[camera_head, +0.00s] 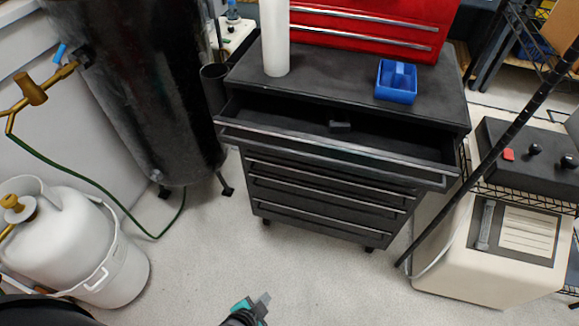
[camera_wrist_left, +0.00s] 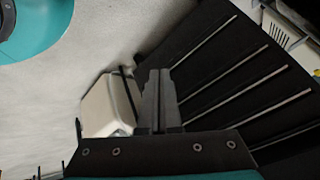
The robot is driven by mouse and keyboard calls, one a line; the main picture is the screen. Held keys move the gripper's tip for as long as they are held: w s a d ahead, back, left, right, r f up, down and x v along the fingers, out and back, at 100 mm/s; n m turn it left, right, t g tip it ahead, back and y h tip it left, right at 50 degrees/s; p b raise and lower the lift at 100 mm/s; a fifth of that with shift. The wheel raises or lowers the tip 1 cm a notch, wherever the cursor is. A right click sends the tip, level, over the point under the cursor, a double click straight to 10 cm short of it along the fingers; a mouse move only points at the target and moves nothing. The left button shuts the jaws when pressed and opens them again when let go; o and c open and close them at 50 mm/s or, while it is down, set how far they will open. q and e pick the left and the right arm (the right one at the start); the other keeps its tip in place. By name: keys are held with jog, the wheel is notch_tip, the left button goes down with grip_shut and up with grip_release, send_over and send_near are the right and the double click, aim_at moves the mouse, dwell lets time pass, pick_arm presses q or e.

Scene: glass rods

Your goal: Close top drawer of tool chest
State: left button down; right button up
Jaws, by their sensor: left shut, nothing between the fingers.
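The black tool chest (camera_head: 330,215) stands at the centre of the head view. Its top drawer (camera_head: 290,136) is pulled out, with a long metal handle strip along its front and a small dark object (camera_head: 340,126) inside. The drawers below are shut. My left gripper (camera_head: 262,301) is low in the head view, over the floor in front of the chest and apart from it. It is shut and empty. In the left wrist view the closed fingers (camera_wrist_left: 158,85) show in front of the chest's drawer fronts (camera_wrist_left: 235,75). My right gripper is not in view.
A white roll (camera_head: 275,40), a blue caddy (camera_head: 396,82) and a red toolbox (camera_head: 370,25) sit on the chest. A black tank (camera_head: 140,95) stands left and a white cylinder (camera_head: 75,240) lower left. A dark pole (camera_head: 480,150) leans right, near a beige machine (camera_head: 490,260). Floor in front is clear.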

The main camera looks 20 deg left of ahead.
pick_arm(q)
jog(key=w+d+r+m+t+b, duration=0.1)
jog(key=w+r+m+t+b, duration=0.25)
jog(key=w, duration=0.35)
jog(key=m+t+b, duration=0.6)
jog(key=t+b, duration=0.1)
send_near(293, 148)
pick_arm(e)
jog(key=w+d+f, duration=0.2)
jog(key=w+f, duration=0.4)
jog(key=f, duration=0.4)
pick_arm(q)
jog(key=shift+y, duration=0.3)
jog(key=w+b, duration=0.1)
jog(key=w, duration=0.1)
jog(key=w+b, duration=0.1)
jog(key=w, duration=0.1)
jog(key=w+b, duration=0.1)
jog(key=w, duration=0.2)
jog(key=shift+d+f+b, duration=0.2)
jog(key=shift+d+b, duration=0.1)
jog(key=shift+b, duration=0.1)
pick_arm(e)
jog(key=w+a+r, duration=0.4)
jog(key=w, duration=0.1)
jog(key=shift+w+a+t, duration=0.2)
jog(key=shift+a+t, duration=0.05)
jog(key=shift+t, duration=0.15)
pick_arm(q)
jog(key=shift+s, duration=0.1)
